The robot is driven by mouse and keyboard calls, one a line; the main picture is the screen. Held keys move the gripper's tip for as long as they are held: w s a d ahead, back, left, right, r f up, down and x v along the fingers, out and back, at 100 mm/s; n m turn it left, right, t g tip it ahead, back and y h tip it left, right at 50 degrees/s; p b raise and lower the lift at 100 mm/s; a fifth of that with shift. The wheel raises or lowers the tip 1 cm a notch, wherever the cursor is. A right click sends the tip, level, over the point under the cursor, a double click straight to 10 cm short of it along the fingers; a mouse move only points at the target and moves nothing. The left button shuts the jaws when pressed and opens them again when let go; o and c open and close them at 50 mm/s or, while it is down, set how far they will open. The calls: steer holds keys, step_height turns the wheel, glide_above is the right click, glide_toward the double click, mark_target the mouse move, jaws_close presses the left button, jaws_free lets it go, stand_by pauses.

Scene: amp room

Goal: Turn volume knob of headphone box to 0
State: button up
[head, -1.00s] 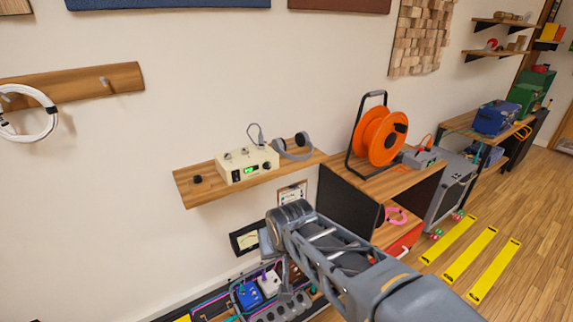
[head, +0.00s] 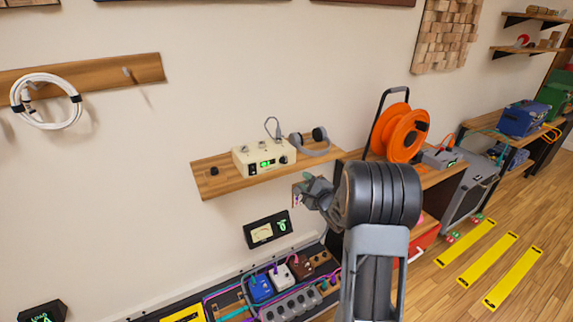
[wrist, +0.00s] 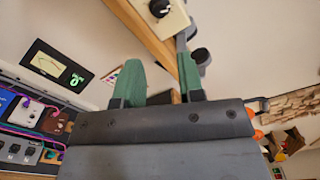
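The headphone box (head: 264,158) is cream coloured with a lit green display, and sits on a wooden wall shelf. Its dark volume knob (head: 284,160) is at the right end of the front face. In the wrist view the knob (wrist: 159,8) shows at the top edge, with only a corner of the box (wrist: 174,22) in view. My gripper (head: 309,190) is just below and right of the box, in front of the shelf. In the wrist view my gripper (wrist: 160,78) has its green fingers apart, with nothing held between them. The knob's setting is too small to read.
Grey headphones (head: 313,142) lie right of the box on the shelf (head: 225,183). A small black knob-like item (head: 214,171) is at the shelf's left end. A meter panel (head: 267,229) is on the wall below. An orange cable reel (head: 406,134) stands to the right.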

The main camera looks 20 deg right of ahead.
mark_target(286, 162)
steer(key=w, duration=0.4)
steer(key=w+a+p, duration=0.1)
steer(key=w, duration=0.3)
steer(key=w+p, duration=0.1)
steer(key=w, duration=0.4)
steer(key=shift+a, duration=0.35)
steer(key=c, duration=0.6)
